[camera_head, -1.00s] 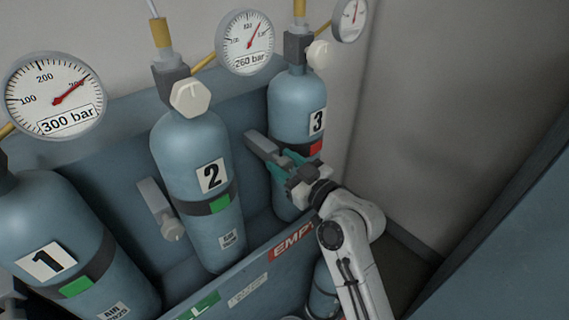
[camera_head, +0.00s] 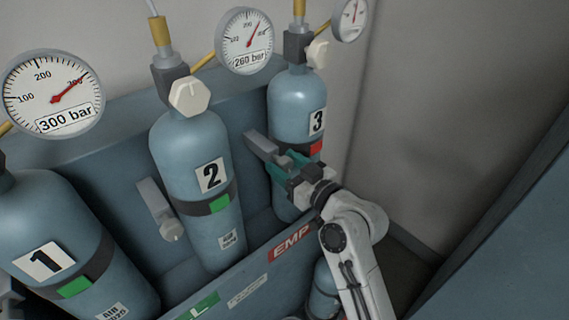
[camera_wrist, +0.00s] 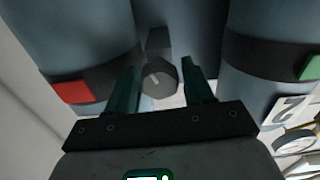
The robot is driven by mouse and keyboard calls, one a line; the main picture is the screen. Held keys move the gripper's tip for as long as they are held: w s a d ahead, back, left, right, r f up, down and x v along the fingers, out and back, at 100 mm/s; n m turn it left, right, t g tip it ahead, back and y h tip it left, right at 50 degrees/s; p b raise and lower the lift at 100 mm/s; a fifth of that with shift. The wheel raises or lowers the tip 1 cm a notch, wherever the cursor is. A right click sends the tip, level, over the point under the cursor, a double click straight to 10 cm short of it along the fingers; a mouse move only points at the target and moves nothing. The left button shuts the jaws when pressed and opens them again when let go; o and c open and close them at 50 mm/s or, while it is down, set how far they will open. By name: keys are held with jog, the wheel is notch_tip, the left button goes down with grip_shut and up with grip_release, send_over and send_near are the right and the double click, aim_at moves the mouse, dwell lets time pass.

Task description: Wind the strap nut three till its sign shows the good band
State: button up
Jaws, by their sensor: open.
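Cylinder three (camera_head: 294,110) is blue and stands at the right of the row; it also shows at the left of the wrist view (camera_wrist: 75,35). Its strap sign (camera_head: 316,147) shows red, as it does in the wrist view (camera_wrist: 72,92). The dark round strap nut (camera_wrist: 159,79) is on a block beside cylinder three. My gripper (camera_wrist: 162,82) is open, its two green fingers either side of the nut, with gaps visible. In the head view my gripper (camera_head: 283,163) hides the nut at the strap bracket (camera_head: 261,145).
Cylinder two (camera_head: 190,145) and cylinder one (camera_head: 40,215) show green strap signs. Cylinder two's strap nut (camera_head: 172,231) is at its left. A blue rack front panel with a red EMP label (camera_head: 291,243) runs below my gripper. Gauges (camera_head: 244,41) hang above.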

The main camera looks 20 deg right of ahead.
jog(key=b+v, duration=0.1)
jog(key=v, duration=0.9)
jog(key=shift+s+b, duration=0.2)
jog(key=shift+b, duration=0.2)
jog(key=shift+d, duration=0.1)
jog(key=s+d+f+m+g+h, duration=0.1)
jog(key=s+f+g, duration=0.45)
jog(key=f, duration=0.35)
jog(key=s+f+m+g+h, duration=0.15)
jog(key=s+f+g, duration=0.25)
jog(key=s+f, duration=0.45)
jog(key=s+d+f+m+g+h, duration=0.1)
jog(key=s+f+g, duration=0.2)
jog(key=s, duration=0.4)
jog(key=s+d+f+m+g+h, duration=0.1)
jog(key=s+d+f+g+h, duration=0.1)
jog(key=s, duration=0.5)
notch_tip(320, 180, down, 3)
jog(key=shift+d+r+g, duration=0.15)
jog(key=shift+r+g, duration=0.05)
jog(key=shift+g, duration=0.65)
